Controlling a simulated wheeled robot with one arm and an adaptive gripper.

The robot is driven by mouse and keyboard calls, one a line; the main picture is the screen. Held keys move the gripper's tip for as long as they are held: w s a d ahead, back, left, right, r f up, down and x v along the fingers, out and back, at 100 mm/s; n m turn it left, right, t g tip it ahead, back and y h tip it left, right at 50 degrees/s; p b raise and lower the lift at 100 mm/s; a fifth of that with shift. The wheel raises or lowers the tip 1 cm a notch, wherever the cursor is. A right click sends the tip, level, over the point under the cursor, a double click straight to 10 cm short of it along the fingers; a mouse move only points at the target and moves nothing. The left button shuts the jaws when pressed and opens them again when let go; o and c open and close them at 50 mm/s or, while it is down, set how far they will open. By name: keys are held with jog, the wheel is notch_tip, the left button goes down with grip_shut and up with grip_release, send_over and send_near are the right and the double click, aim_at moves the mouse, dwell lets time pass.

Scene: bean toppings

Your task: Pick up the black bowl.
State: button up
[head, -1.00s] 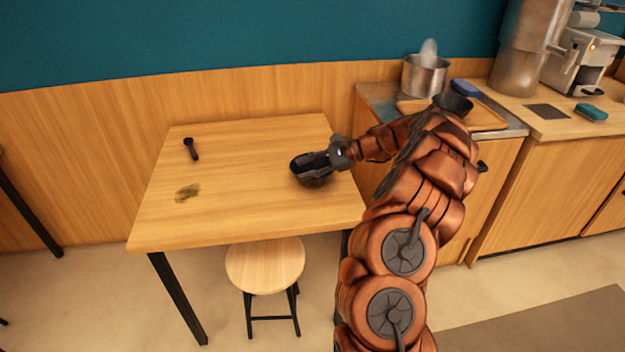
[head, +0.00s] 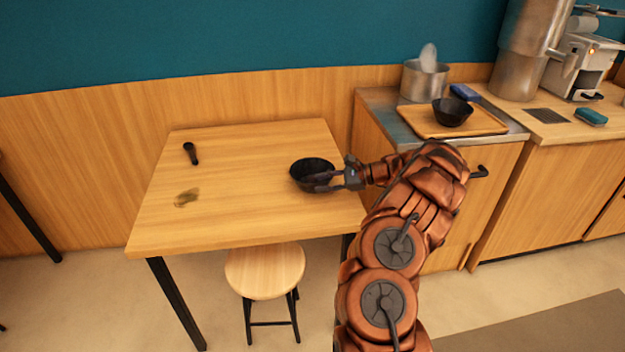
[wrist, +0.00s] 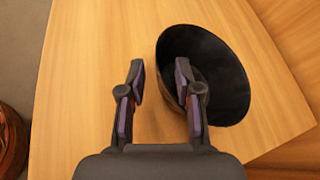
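A black bowl (head: 308,168) stands upright on the wooden table (head: 235,215) near its right edge. My gripper (head: 333,181) is at the bowl's right side in the head view. In the wrist view the gripper (wrist: 160,80) is open, with its two fingers apart. The right finger overlaps the dark inside of the bowl (wrist: 222,75), and the left finger is outside it over bare table. The bowl's near rim lies between the fingers in the picture. I cannot tell whether either finger touches it. A second black bowl (head: 452,112) stands on a wooden tray on the counter.
A small dark object (head: 191,153) and a dark patch (head: 187,197) are on the table's left part. A stool (head: 265,270) stands at the table's front. The counter holds a metal pot (head: 425,80) and the tray (head: 415,121). The table's middle is clear.

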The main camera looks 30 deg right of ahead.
jog(key=shift+x, duration=1.4)
grip_shut()
